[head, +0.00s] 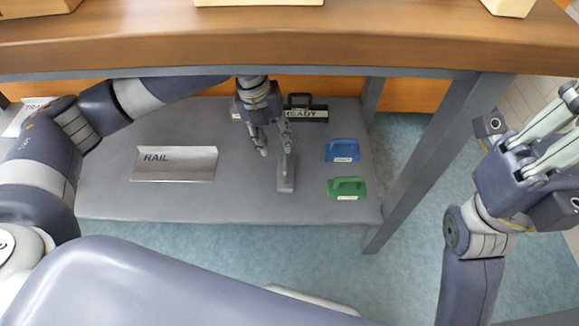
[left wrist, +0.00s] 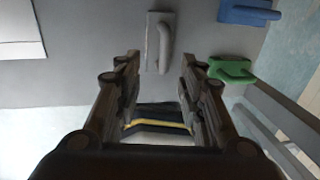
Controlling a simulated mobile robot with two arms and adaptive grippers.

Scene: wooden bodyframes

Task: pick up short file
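A grey block with a raised grey handle (head: 286,174) lies on the grey lower shelf (head: 240,203); it also shows in the left wrist view (left wrist: 158,42). I cannot read a name on it, so I cannot confirm it is the short file. My left gripper (head: 275,151) points down just above and beside this grey piece, its fingers apart. In the left wrist view its fingers (left wrist: 156,75) stand apart, with the grey piece beyond their tips and nothing visibly gripped. My right gripper (head: 572,112) is raised at the far right, away from the shelf; its fingertips are partly cut off.
A blue handled piece (head: 342,150) and a green one (head: 347,189) lie to the right. A black handled piece (head: 306,113) lies behind, near a READY label. A RAIL sign (head: 174,164) stands left. The wooden tabletop (head: 290,45) overhangs the shelf; a table leg (head: 437,150) stands right.

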